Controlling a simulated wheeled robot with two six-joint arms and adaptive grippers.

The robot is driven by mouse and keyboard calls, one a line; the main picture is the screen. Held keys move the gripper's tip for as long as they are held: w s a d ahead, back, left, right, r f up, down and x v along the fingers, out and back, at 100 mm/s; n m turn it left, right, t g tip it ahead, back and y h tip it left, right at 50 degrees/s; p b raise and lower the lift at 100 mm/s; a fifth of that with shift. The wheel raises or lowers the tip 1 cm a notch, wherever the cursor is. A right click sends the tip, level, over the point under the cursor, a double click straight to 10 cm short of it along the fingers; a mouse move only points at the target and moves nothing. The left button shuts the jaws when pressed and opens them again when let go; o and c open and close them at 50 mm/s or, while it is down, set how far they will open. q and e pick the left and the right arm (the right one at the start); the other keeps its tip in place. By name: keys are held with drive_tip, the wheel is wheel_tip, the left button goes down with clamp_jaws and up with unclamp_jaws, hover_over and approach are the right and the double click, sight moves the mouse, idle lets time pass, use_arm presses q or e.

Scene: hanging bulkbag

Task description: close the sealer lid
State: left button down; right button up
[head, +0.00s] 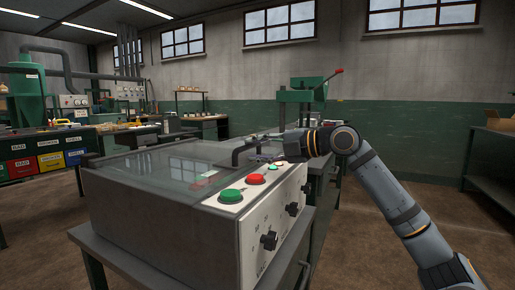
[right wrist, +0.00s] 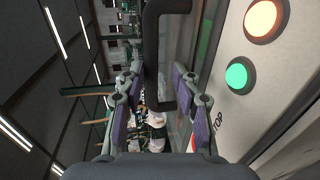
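The sealer (head: 160,215) is a grey metal box on a stand at the centre left. Its clear lid (head: 165,165) appears to lie flat over the top; I cannot tell whether a small gap is left. A dark bar handle (head: 238,152) rises at the lid's right side. My right gripper (head: 262,158) is at this handle, with its arm coming in from the right. In the right wrist view, the handle (right wrist: 152,45) extends in between the two spread finger pads, and I see no firm grip on it. My left gripper is not in view.
The sealer's control panel (head: 275,225) has black knobs, with a green button (head: 231,196) and a red button (head: 256,179) above, close to my right gripper. A green press (head: 302,95) stands behind. A workbench (head: 495,150) is at the far right. Open floor lies right of the sealer.

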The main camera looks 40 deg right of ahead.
drive_tip(key=shift+r, duration=0.15)
wheel_tip(320, 180, up, 10)
idle(0.7)
idle(0.8)
